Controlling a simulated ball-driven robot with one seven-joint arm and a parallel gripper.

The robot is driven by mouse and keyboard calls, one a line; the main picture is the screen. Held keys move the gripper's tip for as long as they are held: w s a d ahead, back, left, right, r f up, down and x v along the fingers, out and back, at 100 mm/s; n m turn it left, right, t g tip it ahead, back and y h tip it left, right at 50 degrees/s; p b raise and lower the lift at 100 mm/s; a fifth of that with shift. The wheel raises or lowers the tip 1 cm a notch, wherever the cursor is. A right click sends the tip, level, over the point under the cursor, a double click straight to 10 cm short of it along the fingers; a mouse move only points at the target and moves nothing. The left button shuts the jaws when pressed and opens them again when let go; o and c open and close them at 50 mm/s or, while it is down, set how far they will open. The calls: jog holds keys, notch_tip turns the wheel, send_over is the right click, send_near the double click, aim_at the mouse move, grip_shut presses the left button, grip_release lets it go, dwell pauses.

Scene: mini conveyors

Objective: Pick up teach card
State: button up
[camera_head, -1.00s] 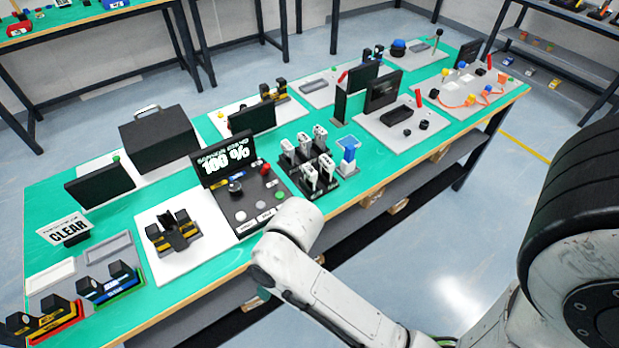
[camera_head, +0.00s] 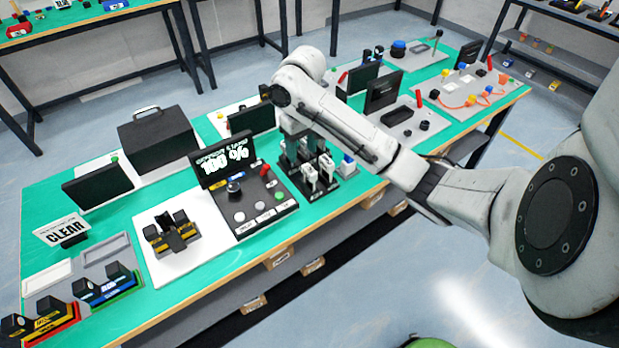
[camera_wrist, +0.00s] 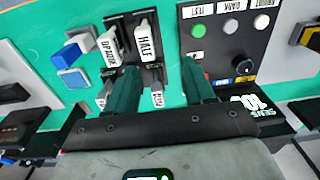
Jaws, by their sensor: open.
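White label cards stand in a black rack (camera_head: 345,169) near the table's front edge. In the wrist view, one card reads HALF (camera_wrist: 145,45) and its neighbour (camera_wrist: 110,43) has a partly readable label. A smaller white card (camera_wrist: 157,98) shows lower down, between my fingers, its label too small to read. I cannot tell which card is the teach card. My gripper (camera_wrist: 158,68) is open, its two dark green fingers above the rack, with nothing clearly held.
A control panel (camera_head: 249,206) with knob, buttons and a screen (camera_head: 222,160) stands left of the rack. A blue-and-white piece (camera_head: 347,165) is just right of it. A grey board (camera_head: 398,116) lies farther right. Green tabletop (camera_head: 195,278) is bare along the front.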

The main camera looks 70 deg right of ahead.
aim_at(310, 169)
jog(key=shift+s+d+f, duration=0.1)
jog(key=shift+s+d, duration=0.45)
jog(key=shift+s+d+f, duration=0.1)
jog(key=shift+f, duration=0.15)
notch_tip(310, 169, down, 4)
jog(key=shift+f+b, duration=0.15)
jog(key=shift+b, duration=0.65)
jog(key=shift+f+p, duration=0.4)
jog(key=shift+f, duration=2.55)
jog(key=shift+c, duration=0.3)
grip_shut()
jog(key=shift+r, duration=0.1)
